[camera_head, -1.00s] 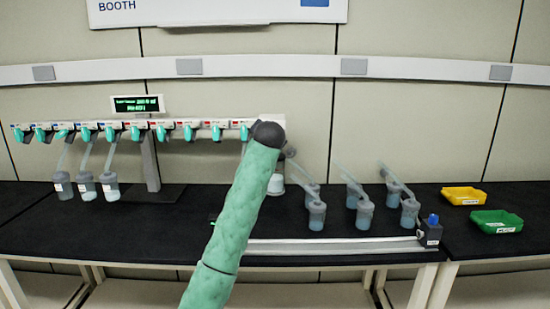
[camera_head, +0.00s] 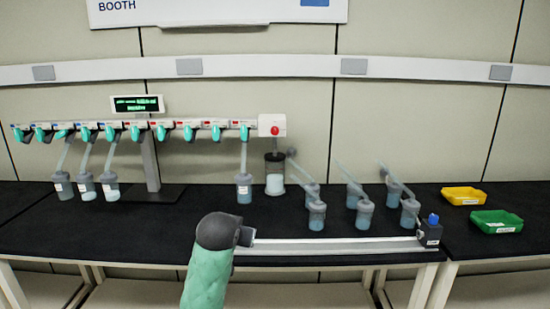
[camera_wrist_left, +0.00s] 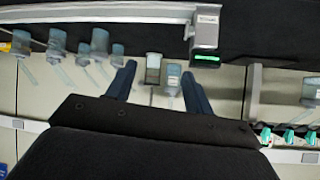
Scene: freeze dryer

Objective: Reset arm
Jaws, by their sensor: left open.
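My left arm with its green sleeve rises from the bottom of the head view, its dark joint in front of the rail's left end. My left gripper (camera_wrist_left: 158,72) is open in the left wrist view, with two dark blue fingers apart and nothing between them. Beyond the fingers a flask (camera_wrist_left: 172,78) shows; in the head view this flask (camera_head: 244,188) hangs from the rightmost valve of the white manifold (camera_head: 175,124). The gripper fingers cannot be made out in the head view. My right gripper is in neither view.
Several flasks (camera_head: 364,214) stand right of the clear cylinder (camera_head: 274,174) under a red-button box (camera_head: 272,125). A metal rail (camera_head: 335,247) runs along the front edge. Yellow (camera_head: 463,196) and green (camera_head: 496,221) trays lie at the right. Three flasks (camera_head: 87,186) hang at the left.

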